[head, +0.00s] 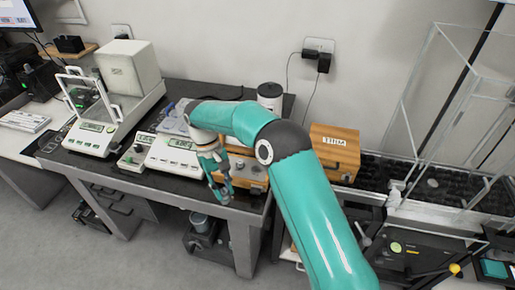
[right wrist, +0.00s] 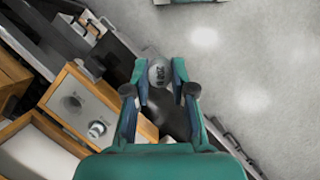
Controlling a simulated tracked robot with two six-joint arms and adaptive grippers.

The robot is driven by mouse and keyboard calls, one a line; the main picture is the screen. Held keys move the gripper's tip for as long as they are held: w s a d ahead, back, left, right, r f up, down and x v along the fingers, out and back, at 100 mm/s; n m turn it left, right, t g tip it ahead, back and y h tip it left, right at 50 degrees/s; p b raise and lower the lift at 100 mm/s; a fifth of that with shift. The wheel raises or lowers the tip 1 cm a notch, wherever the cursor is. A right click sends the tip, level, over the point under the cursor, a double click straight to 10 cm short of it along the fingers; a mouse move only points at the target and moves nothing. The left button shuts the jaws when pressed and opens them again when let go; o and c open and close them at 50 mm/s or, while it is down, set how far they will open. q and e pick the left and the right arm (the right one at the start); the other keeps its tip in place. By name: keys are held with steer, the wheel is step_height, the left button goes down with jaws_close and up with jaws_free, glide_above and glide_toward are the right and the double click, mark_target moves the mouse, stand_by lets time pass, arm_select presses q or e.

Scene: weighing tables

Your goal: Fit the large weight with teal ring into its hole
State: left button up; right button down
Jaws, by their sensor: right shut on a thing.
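My right gripper (right wrist: 159,78) is shut on a grey metal weight (right wrist: 159,71) with dark markings on its top. No teal ring can be made out on it. In the head view the right gripper (head: 222,190) hangs at the front edge of the dark table, and the weight is too small to tell there. The wooden weight block (right wrist: 110,150) lies to the left of the gripper in the wrist view. Its light top has a round hole (right wrist: 70,102) and a small metal weight (right wrist: 97,128). The block (head: 256,185) is partly hidden by my arm in the head view. My left gripper is not in view.
Balances (head: 172,155) stand left of my arm on the dark table (head: 186,189). A clear glass enclosure (head: 455,100) is at the right. Open floor (head: 90,245) lies in front.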

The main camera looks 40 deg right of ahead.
steer(key=shift+w+a, duration=0.3)
steer(key=shift+a, duration=0.05)
steer(key=w+d+r+n+t+h+b, duration=0.1)
steer(key=w+d+n+t+b, duration=0.1)
steer(key=d+n, duration=0.5)
steer(key=w+d+r+n+t+h+b, duration=0.1)
steer(key=d+n+t+h, duration=0.2)
steer(key=n, duration=0.7)
steer(key=w+d+r+n+t+b, duration=0.2)
steer(key=d+n, duration=0.4)
steer(key=n, duration=0.3)
steer(key=shift+t, duration=0.3)
step_height(320, 180, down, 5)
steer(key=b, duration=0.4)
steer(key=shift+s+f+b, duration=0.1)
steer(key=shift+f+b, duration=0.1)
steer(key=shift+b, duration=0.2)
steer(key=shift+p, duration=0.7)
steer(key=shift+f, duration=0.2)
steer(key=shift+f+b, duration=0.75)
steer(key=shift+f, duration=0.25)
steer(key=shift+f, duration=0.2)
